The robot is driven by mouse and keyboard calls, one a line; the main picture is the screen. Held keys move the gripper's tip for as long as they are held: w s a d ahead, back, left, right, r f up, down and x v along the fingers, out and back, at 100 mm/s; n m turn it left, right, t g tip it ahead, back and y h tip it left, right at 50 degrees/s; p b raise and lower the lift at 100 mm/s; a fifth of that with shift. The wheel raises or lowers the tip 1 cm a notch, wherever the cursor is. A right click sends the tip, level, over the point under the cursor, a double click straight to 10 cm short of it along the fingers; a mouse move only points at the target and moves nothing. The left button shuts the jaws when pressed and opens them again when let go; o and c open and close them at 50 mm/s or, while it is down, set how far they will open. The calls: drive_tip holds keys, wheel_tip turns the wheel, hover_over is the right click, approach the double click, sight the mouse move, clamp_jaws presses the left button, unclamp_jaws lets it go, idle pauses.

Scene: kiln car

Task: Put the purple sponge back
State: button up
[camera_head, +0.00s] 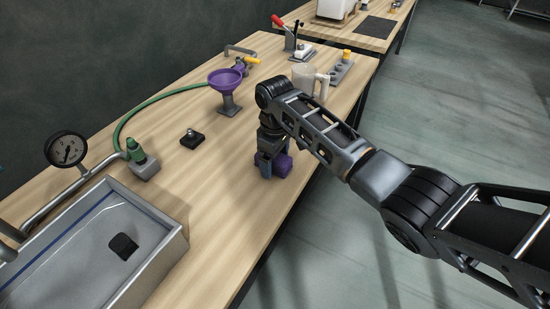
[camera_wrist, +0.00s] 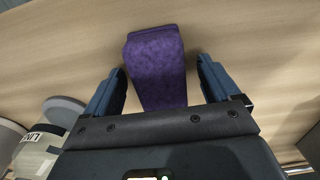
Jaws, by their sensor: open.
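The purple sponge (camera_head: 282,165) lies on the wooden workbench near its right edge, partly hidden by my gripper (camera_head: 268,160). In the wrist view the sponge (camera_wrist: 156,68) is a purple block reaching in between the two blue fingers of my gripper (camera_wrist: 160,85). The fingers stand apart, with a gap of bench showing on each side of the sponge. My gripper is open and points down at the bench.
A metal tray (camera_head: 168,262) with a dark block (camera_head: 123,246) is at lower left. A pressure gauge (camera_head: 66,149), green hose (camera_head: 150,101), purple funnel (camera_head: 225,82) and small black knob piece (camera_head: 192,138) stand along the bench. A clear jug (camera_head: 305,78) stands behind my arm.

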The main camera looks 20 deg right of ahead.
drive_tip(key=shift+r, duration=0.15)
drive_tip(key=shift+r+p, duration=1.25)
drive_tip(key=shift+p, duration=0.05)
drive_tip(key=shift+r, duration=2.6)
drive_tip(key=shift+r, duration=0.1)
wheel_tip(320, 180, up, 8)
drive_tip(key=shift+b, duration=0.4)
drive_tip(key=shift+f, duration=0.25)
